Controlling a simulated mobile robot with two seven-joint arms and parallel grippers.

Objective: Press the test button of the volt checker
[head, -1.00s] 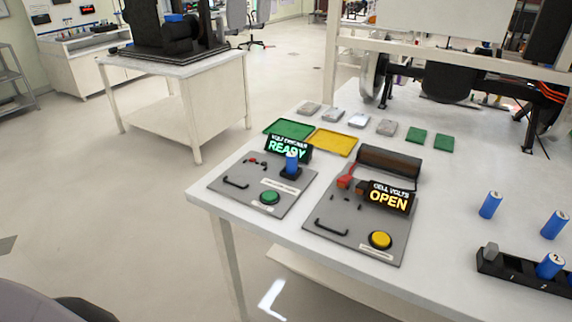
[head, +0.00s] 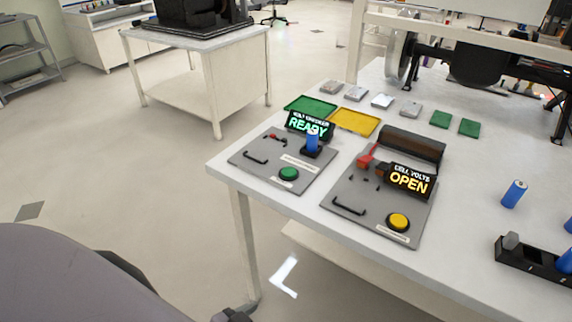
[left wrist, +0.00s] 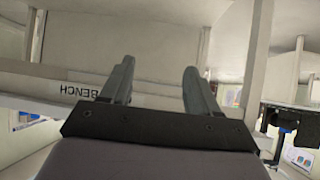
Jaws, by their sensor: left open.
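The volt checker (head: 262,168) is a grey panel on the near left corner of the white table. Its display (head: 309,126) reads READY in green. Its green round test button (head: 289,174) is at the panel's front right. A blue cell (head: 312,140) stands upright in the checker's black holder. In the left wrist view my left gripper (left wrist: 160,82) is open, with nothing between its two fingers. In the head view a dark part of my body shows at the bottom edge, below the table and away from the button. My right gripper is not in view.
A second panel (head: 360,212) with a yellow button (head: 398,222) and a display reading OPEN (head: 408,181) stands to the right. Green (head: 310,105) and yellow (head: 354,122) trays lie behind. A blue cell (head: 514,194) and a black rack (head: 528,258) are at right.

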